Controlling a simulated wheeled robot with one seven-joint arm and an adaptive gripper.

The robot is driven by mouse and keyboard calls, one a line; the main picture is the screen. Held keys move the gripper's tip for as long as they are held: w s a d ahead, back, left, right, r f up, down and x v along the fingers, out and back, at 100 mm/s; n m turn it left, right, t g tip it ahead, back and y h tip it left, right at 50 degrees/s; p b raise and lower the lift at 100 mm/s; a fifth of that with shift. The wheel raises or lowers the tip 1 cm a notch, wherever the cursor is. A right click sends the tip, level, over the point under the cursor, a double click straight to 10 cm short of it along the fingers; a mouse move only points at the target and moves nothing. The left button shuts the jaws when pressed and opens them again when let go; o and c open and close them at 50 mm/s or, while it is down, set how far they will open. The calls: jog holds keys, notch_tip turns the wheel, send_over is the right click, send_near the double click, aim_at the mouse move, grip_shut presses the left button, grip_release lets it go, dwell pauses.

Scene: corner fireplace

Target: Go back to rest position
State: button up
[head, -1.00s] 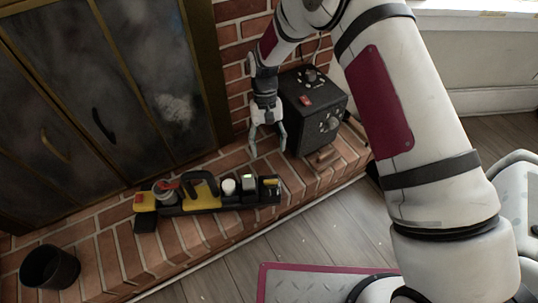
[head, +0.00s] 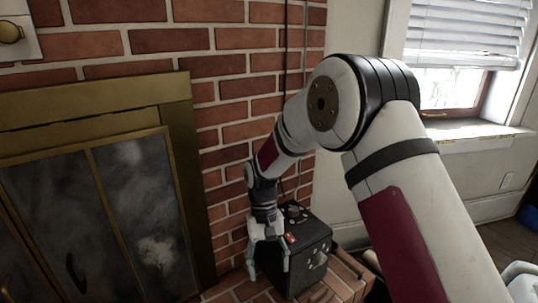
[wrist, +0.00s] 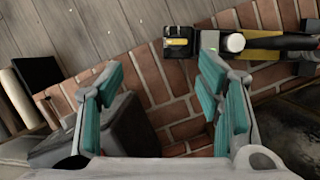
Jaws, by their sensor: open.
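My gripper (head: 268,268) hangs with its fingers down beside a black box with knobs and a red switch (head: 312,262), over the brick hearth. The box (wrist: 125,135) shows dark beneath the left finger there. I cannot tell whether a finger touches it. My arm is bent, with its elbow high in the head view.
A black organizer with yellow and white items (wrist: 180,62) lies on the brick hearth (wrist: 160,90) ahead of the fingers in the wrist view. A brick wall (head: 235,110) and dark fireplace doors (head: 140,200) stand at the left. A window (head: 465,60) is at the right.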

jog(key=s+d+r+t, duration=0.1)
jog(key=s+d+r, duration=0.35)
jog(key=r, duration=0.25)
jog(key=s+d+r+m, duration=0.1)
jog(key=s+d+r, duration=0.35)
jog(key=r, duration=0.25)
jog(key=s+d+r+t, duration=0.1)
jog(key=s+d+r, duration=0.35)
jog(key=r, duration=0.35)
jog(key=s+d+r+m+t, duration=0.1)
jog(key=s+d, duration=0.2)
jog(key=s, duration=0.7)
jog(key=s+d+m+t, duration=0.1)
jog(key=s+d, duration=0.2)
jog(key=s, duration=0.8)
notch_tip(320, 180, up, 35)
jog(key=t+p, duration=0.4)
jog(key=p, duration=2.8)
jog(key=shift+f+n+y+p, duration=0.2)
jog(key=shift+n+y+p, duration=0.15)
jog(key=shift+n+y, duration=0.05)
jog(key=shift+s, duration=0.1)
